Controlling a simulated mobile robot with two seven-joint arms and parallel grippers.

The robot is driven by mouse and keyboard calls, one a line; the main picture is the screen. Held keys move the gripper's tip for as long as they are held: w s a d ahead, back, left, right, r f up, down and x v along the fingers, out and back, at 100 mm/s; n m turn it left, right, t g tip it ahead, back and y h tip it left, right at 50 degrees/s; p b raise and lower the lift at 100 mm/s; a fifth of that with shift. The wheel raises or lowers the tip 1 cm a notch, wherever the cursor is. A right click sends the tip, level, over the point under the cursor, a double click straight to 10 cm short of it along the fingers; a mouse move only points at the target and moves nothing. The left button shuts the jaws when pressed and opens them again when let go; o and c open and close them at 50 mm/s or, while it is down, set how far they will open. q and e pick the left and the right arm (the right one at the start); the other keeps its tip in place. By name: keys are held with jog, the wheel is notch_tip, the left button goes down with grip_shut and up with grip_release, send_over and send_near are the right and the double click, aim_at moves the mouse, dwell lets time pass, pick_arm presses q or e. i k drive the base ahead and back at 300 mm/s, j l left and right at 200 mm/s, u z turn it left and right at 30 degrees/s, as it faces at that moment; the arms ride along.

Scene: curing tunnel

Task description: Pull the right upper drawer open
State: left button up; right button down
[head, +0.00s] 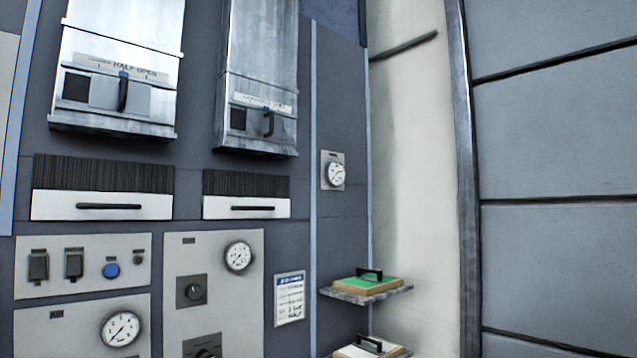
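Two white drawer fronts with dark bar handles sit side by side on the dark panel in the head view. The right drawer (222,212) is below a black ribbed strip, and its handle (253,208) runs level across the front. It looks shut. The left drawer (50,208) is wider in the picture and also looks shut, with its own handle (108,206). Neither of my grippers shows in this view.
Metal hatches with upright handles, the left (125,40) marked half open and the right (262,60), jut out above the drawers. Control panels (215,290) lie below. A shelf (345,297) holding a green-topped block (376,284) projects at lower right.

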aim_at(213, 208)
jog(key=i+l+u, duration=0.1)
jog(key=u, duration=0.7)
jog(key=i+l+u, duration=0.45)
jog(key=l+u, duration=0.15)
jog(key=l, duration=0.15)
